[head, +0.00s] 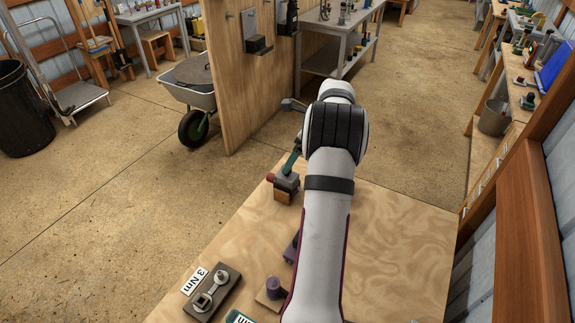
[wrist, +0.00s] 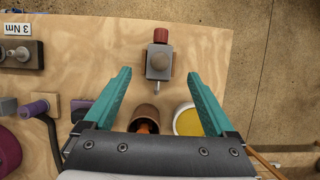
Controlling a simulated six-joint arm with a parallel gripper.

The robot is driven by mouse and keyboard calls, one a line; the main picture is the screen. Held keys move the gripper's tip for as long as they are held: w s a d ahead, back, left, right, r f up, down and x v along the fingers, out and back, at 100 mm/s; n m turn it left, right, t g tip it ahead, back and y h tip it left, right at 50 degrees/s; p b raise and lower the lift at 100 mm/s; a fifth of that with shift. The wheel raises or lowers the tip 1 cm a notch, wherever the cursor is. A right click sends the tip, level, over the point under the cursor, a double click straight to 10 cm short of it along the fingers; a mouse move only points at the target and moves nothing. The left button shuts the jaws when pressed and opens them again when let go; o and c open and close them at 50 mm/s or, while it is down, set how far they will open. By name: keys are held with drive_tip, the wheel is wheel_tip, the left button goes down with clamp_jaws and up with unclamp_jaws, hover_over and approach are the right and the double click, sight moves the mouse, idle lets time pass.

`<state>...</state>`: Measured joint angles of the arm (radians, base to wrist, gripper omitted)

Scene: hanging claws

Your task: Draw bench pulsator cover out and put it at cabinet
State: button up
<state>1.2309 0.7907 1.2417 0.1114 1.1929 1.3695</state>
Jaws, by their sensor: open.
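A small grey block with a red end and a round brownish knob (wrist: 160,61) lies on the plywood bench in the wrist view. It also shows in the head view as a grey block on an orange-brown base (head: 284,186). It looks like the pulsator, but I cannot tell which part is its cover. My gripper (wrist: 158,74) is open, its two teal fingers pointing towards the block, one tip on each side in the picture. Nothing is held between them. In the head view a teal finger (head: 291,161) shows just above the block. I cannot identify a cabinet.
A brown cup (wrist: 144,118) and a yellow-filled round dish (wrist: 188,121) lie near the finger bases. A dark plate with fittings (head: 212,288) and a purple knobbed piece (head: 271,290) stand at the bench front. A wooden panel (head: 237,75) stands beyond. The bench's right part is clear.

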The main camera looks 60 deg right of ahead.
sight(289, 180)
drive_tip(key=x, duration=0.7)
drive_tip(key=shift+w+f, duration=0.1)
drive_tip(key=shift+c, duration=0.2)
clamp_jaws()
drive_tip(key=shift+r, duration=0.65)
idle(0.5)
drive_tip(key=c, duration=0.7)
unclamp_jaws()
drive_tip(key=shift+c, duration=0.2)
clamp_jaws()
